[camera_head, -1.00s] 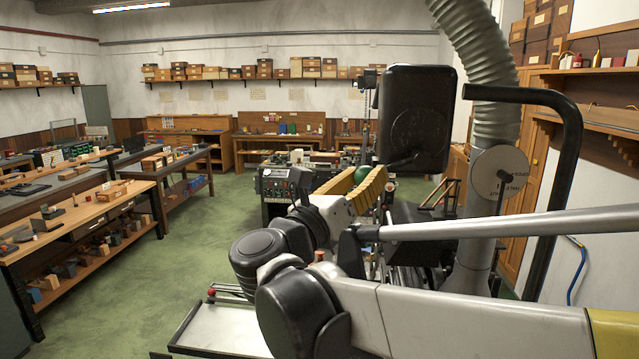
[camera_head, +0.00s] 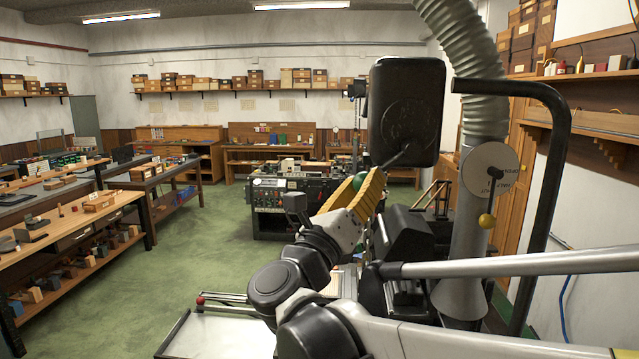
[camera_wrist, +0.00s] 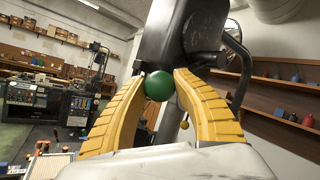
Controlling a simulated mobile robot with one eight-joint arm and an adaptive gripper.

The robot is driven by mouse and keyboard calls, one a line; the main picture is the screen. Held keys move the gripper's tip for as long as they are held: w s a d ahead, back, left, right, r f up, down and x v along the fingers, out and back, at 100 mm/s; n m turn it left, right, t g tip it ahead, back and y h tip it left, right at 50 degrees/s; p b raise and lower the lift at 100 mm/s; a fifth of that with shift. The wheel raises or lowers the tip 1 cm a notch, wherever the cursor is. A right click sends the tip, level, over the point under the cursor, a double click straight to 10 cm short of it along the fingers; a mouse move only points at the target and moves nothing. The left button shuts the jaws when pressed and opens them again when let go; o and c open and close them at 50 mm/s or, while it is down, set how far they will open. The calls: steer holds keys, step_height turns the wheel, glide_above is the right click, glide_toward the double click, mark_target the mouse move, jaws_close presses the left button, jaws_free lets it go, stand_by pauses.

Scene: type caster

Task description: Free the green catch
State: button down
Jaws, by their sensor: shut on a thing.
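The green catch shows as a round green ball (camera_wrist: 159,86) in the wrist view, close below a large black housing (camera_wrist: 178,40). My gripper (camera_wrist: 162,82) has yellow ribbed fingers, one on each side of the ball, shut on it. In the head view only a small part of the green ball (camera_head: 358,181) shows behind the fingers of my gripper (camera_head: 362,188). The black housing (camera_head: 407,112) stands above and to the right of it there.
A ribbed grey duct (camera_head: 465,60) and a round dial plate (camera_head: 491,170) with a yellow ball (camera_head: 487,221) stand at right. A workbench (camera_head: 75,220) stands at left; the green floor (camera_head: 195,245) is open between.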

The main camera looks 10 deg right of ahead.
steer(key=c, duration=1.3)
jaws_free()
steer(key=o, duration=0.4)
steer(key=shift+d, duration=0.2)
steer(key=shift+w+d+f, duration=0.1)
steer(key=shift+w+d, duration=0.05)
steer(key=shift+s+a, duration=0.2)
steer(key=shift+a, duration=0.15)
steer(key=v, duration=1.1)
steer(key=shift+s+f, duration=0.15)
steer(key=shift+f, duration=0.1)
